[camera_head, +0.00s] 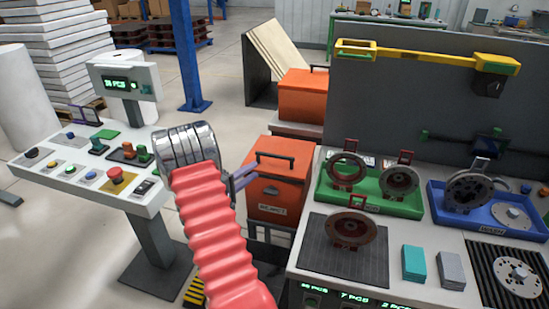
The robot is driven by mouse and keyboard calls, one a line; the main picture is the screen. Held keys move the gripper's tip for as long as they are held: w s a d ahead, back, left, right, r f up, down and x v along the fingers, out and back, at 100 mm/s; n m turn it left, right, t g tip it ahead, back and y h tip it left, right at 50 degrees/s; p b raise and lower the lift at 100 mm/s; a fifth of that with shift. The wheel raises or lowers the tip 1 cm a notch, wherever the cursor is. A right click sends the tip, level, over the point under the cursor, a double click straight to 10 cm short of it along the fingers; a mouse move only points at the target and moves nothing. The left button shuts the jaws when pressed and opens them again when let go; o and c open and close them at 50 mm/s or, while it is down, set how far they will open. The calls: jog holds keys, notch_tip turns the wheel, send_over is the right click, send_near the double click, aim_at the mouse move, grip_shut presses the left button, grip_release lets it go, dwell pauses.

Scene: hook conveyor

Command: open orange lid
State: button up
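My arm, with red bellows and a chrome wrist, reaches up from below. A bluish-purple part of my gripper (241,180) shows right of the wrist, overlapping the left side of the REJECT box in the picture. The wrist hides the rest of my gripper. I cannot tell if it touches the box.
A control console (95,172) with buttons stands at left. The workbench at right holds a green tray (398,205) and a blue tray (437,200) with round metal parts, and a dark mat (335,270) with one part. A yellow bar (425,57) is on the grey panel behind.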

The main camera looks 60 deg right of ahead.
aim_at(274, 157)
jog(key=shift+d+f, duration=0.35)
jog(key=shift+f, duration=0.05)
jog(key=x, duration=1.3)
jog(key=shift+d+r, duration=0.15)
jog(key=shift+d, duration=0.25)
jog(key=shift+c, duration=0.6)
grip_shut()
